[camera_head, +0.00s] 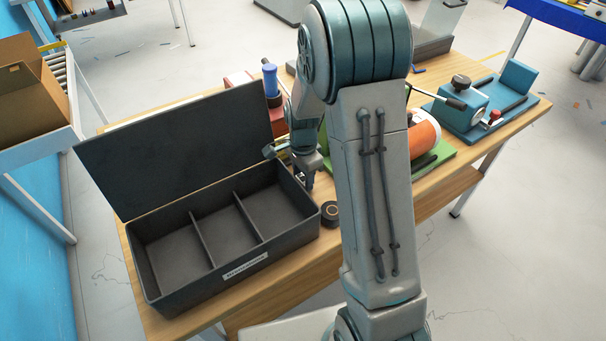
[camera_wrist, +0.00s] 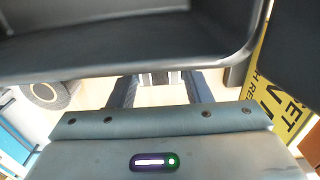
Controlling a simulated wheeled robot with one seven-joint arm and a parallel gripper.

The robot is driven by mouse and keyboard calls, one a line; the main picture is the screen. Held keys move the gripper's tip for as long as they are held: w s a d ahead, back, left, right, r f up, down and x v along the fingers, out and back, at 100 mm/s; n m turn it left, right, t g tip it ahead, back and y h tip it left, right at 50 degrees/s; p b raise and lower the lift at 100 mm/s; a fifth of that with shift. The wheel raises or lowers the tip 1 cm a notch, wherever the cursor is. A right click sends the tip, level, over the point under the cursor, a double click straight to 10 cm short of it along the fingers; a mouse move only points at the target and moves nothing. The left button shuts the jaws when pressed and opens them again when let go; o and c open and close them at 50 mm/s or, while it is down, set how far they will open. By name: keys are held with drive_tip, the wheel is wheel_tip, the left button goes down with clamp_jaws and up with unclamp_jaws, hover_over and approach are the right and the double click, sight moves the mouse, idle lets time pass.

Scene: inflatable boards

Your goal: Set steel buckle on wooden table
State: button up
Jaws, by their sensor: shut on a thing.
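My gripper (camera_head: 303,178) is just past the right end wall of the open black box, low over the wooden table (camera_head: 285,272). In the wrist view, its two dark fingers (camera_wrist: 160,90) are shut on a small grey metal piece, which looks like the steel buckle (camera_wrist: 160,79). Only part of it shows, under the dark box edge that crosses the picture. In the head view my arm and gripper hide the buckle. I cannot tell whether it touches the tabletop.
The black box (camera_head: 228,268) has three empty compartments and a raised lid (camera_head: 180,150). A dark round roll (camera_head: 329,213) lies near its right corner. A blue vise (camera_head: 463,103) and an orange cylinder (camera_head: 425,133) stand right. Bare wood runs along the front edge.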

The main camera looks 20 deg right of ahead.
sight(303, 179)
drive_tip(key=shift+f, duration=0.2)
drive_tip(key=o, duration=1)
drive_tip(key=shift+c, duration=0.2)
drive_tip(key=shift+r, duration=0.1)
wheel_tip(303, 179, up, 11)
drive_tip(key=s+r+n+t, duration=0.1)
drive_tip(key=s+r+n, duration=0.2)
drive_tip(key=s+n, duration=0.4)
drive_tip(key=s+r+n+t, duration=0.2)
drive_tip(key=s+r+n, duration=0.2)
drive_tip(key=s, duration=0.9)
drive_tip(key=n, duration=0.3)
drive_tip(key=shift+s, duration=0.4)
drive_tip(key=shift+r, duration=0.1)
